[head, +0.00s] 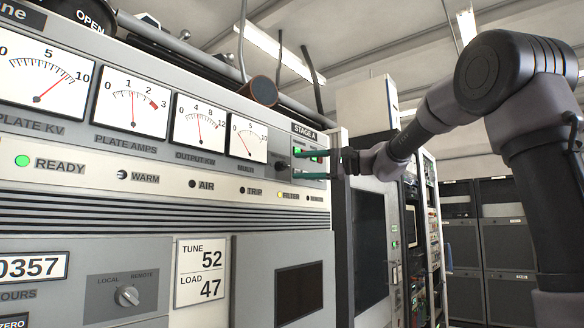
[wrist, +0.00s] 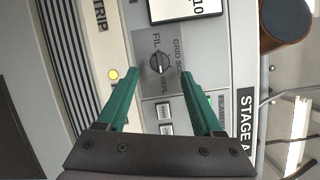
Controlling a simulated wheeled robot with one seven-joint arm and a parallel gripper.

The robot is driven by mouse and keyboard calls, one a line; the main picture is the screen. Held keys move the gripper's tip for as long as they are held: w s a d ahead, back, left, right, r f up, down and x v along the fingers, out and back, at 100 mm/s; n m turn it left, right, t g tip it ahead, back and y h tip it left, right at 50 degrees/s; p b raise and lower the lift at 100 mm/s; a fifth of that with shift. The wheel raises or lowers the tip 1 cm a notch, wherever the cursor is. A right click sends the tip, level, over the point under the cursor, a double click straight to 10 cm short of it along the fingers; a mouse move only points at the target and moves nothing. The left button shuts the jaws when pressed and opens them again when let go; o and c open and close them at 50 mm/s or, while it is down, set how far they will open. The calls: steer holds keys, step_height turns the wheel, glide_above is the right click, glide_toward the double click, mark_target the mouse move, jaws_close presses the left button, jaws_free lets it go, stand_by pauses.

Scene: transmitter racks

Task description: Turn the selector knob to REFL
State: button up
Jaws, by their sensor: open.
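The selector knob (wrist: 160,63) is a small dark round knob on a grey plate, seen between and just beyond my fingertips in the wrist view. In the head view the knob (head: 281,165) is a small dark shape left of the fingertips, below the STAGE A label. My gripper (head: 295,164) has two green fingers, spread apart on either side of the knob's line. It is open and empty, and no contact with the knob shows.
A meter (head: 248,138) sits left of the knob. A lit yellow lamp (wrist: 113,74) and white buttons (wrist: 164,111) are close to the fingers. A dark brown cylinder (head: 264,91) juts out above. A LOCAL/REMOTE knob (head: 127,296) is lower left.

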steer(key=v, duration=0.6)
steer(key=shift+d, duration=0.3)
steer(key=shift+s+f, duration=0.15)
steer(key=shift+s, duration=0.05)
